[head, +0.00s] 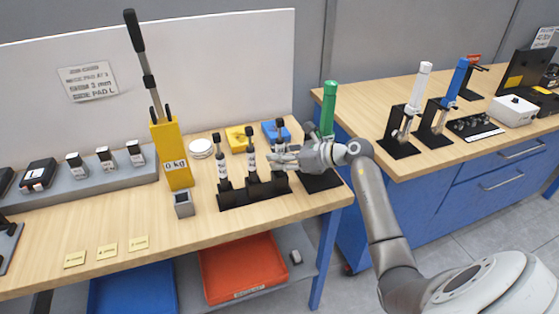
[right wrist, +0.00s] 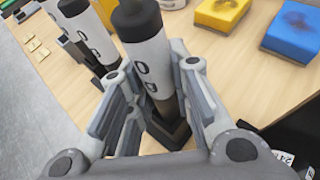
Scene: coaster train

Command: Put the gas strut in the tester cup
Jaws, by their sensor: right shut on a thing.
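Several gas struts, black with white labels, stand upright in a black rack (head: 232,200) on the near bench. Two are free: the left strut (head: 222,168) and the middle strut (head: 251,163). My right gripper (head: 279,160) is at the right-hand strut (head: 281,134). In the right wrist view its fingers close on both sides of that strut (right wrist: 148,60), whose lower end is at the black holder. The yellow tester (head: 172,150) reads 0 kg and has a long black lever. A small grey square cup (head: 183,204) stands at its foot. My left gripper is not in view.
Yellow (head: 237,140) and blue (head: 270,130) pads and a white round tin (head: 201,148) lie behind the rack. A green-topped cylinder (head: 329,108) stands close to the right of my gripper. Bench space in front of the rack is narrow.

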